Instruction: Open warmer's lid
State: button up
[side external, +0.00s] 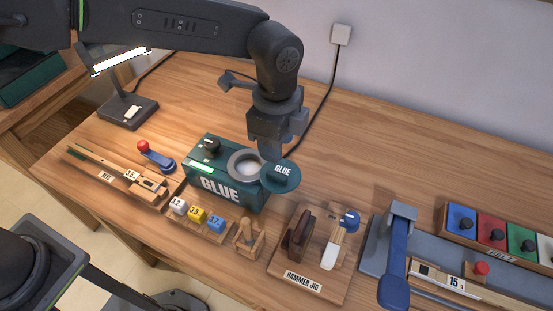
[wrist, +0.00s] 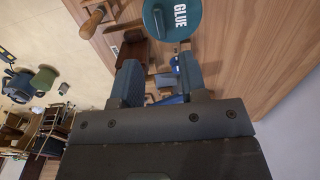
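The glue warmer is a dark green box (side external: 228,190) marked GLUE in the side view. Its round opening (side external: 244,165) is uncovered and shows pale contents inside a grey ring. The round green lid (side external: 283,179), also marked GLUE, is swung out to the right of the opening, over the box's right edge. The lid shows at the top of the wrist view (wrist: 172,18). My gripper (side external: 271,155) points down just behind the lid. In the wrist view my fingers (wrist: 160,64) are apart with a gap between them. I cannot tell whether the right finger touches the lid's edge.
A black knob (side external: 211,146) is on the warmer. Numbered cubes (side external: 198,213) and a wooden peg stand (side external: 249,238) are in front. The hammer jig (side external: 307,280) and a blue lever (side external: 395,262) are to the right. Free table lies behind the warmer.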

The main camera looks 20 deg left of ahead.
jog(key=shift+r, duration=2.35)
jog(key=shift+a, duration=0.1)
jog(key=s+a+r+n+t, duration=0.1)
jog(key=s+a+r+n, duration=0.25)
jog(key=a, duration=0.45)
jog(key=s+a+r+n+t, duration=0.1)
jog(key=s+a+r+n, duration=0.1)
jog(key=a+r+n, duration=0.45)
jog(key=s+a+f+n+t, duration=0.3)
jog(key=s+a+n, duration=0.5)
jog(key=s+a, duration=0.4)
jog(key=shift+s+a+f+t, duration=0.3)
jog(key=shift+a+f, duration=0.5)
jog(key=shift+f, duration=0.1)
